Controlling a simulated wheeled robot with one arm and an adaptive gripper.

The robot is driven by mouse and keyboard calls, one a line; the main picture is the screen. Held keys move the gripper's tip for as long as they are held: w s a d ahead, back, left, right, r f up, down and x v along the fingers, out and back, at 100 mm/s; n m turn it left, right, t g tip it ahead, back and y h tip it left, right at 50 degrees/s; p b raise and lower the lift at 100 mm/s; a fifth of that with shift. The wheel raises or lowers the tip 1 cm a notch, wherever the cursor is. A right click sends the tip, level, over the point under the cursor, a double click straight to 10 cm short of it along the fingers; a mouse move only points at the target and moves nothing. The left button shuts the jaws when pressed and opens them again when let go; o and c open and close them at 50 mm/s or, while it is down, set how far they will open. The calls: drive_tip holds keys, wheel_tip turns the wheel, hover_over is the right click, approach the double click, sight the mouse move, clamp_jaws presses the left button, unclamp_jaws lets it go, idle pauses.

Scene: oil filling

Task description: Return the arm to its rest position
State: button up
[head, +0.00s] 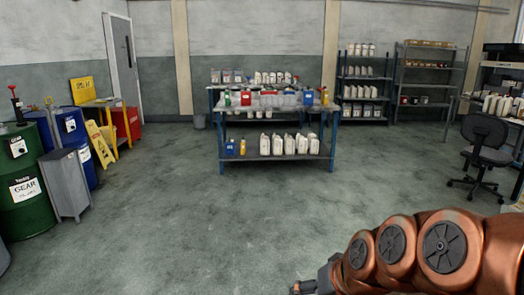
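My copper-coloured arm (450,248) reaches in from the lower right corner in the head view. Several round joints with dark caps lie along it, and it slopes down to the left. The visible part of the arm appears over open floor, well in front of the workbench.
A two-level workbench (275,110) with bottles and jugs stands ahead. Green (20,180) and blue drums, a grey cabinet (66,186) and a yellow wet-floor sign (101,143) stand left. Shelves and an office chair (482,150) stand right. The grey floor (210,225) between is clear.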

drive_tip(key=s+d+f+g+h, duration=0.1)
drive_tip(key=s+d+f+g, duration=0.15)
drive_tip(key=s, duration=0.45)
drive_tip(key=s+d+f+g+h, duration=0.1)
drive_tip(key=s+d+f+g, duration=0.15)
drive_tip(key=s, duration=0.45)
drive_tip(key=s+d+f+g+h, duration=0.1)
drive_tip(key=s+d+f+g, duration=0.15)
drive_tip(key=s, duration=0.55)
drive_tip(key=s+p+v, duration=0.2)
drive_tip(key=p+v, duration=1.2)
drive_tip(key=v, duration=0.1)
drive_tip(key=shift+a+r+n, duration=0.2)
drive_tip(key=shift+r+n, duration=0.1)
drive_tip(key=shift+r, duration=0.2)
drive_tip(key=shift+w+t, duration=0.1)
drive_tip(key=shift+t, duration=0.15)
